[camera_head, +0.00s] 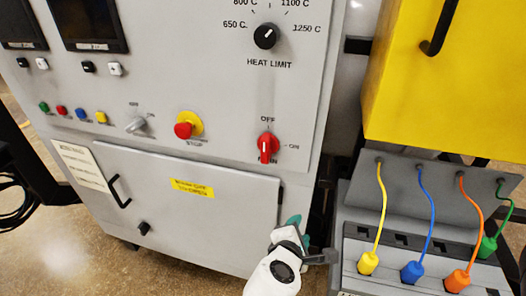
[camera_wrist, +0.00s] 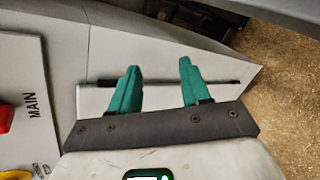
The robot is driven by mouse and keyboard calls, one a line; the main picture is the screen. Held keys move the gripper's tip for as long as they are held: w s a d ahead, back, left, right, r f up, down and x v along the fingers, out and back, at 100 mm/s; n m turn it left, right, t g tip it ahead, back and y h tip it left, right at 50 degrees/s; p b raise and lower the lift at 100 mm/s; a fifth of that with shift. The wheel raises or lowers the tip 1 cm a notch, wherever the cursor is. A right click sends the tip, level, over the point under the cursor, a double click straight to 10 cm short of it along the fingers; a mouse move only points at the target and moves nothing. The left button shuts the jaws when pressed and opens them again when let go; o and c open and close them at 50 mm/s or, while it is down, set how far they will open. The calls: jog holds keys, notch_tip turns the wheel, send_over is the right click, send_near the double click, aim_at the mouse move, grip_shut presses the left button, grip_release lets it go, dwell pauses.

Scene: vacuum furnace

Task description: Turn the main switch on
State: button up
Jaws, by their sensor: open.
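The main switch (camera_head: 268,148) is a red rotary knob at the lower right of the grey panel. Its handle stands roughly vertical, in line with the OFF mark above it; the ON mark is to its right. In the wrist view, part of the red knob (camera_wrist: 4,118) shows at the left edge, beside the MAIN label (camera_wrist: 33,105). My gripper (camera_head: 292,222) is below and slightly right of the switch, apart from it. Its teal fingers (camera_wrist: 157,82) are spread with nothing between them in the wrist view.
A red button on a yellow base (camera_head: 187,125) sits left of the switch, and the heat limit dial (camera_head: 265,36) above it. A yellow box (camera_head: 440,100) and a grey unit with coloured plugs (camera_head: 411,271) stand at the right. A cabinet door (camera_head: 190,220) lies below the panel.

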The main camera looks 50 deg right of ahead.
jog(key=w+a+r+n+t+h, duration=0.1)
jog(key=w+r+n+h, duration=0.3)
jog(key=r+n, duration=0.15)
jog(key=n+t+h, duration=0.4)
jog(key=n+h, duration=0.1)
jog(key=n, duration=0.2)
send_near(264, 151)
jog(key=p+x, duration=0.2)
jog(key=x, duration=0.8)
jog(key=shift+d, duration=0.1)
jog(key=shift+c, duration=0.3)
grip_shut()
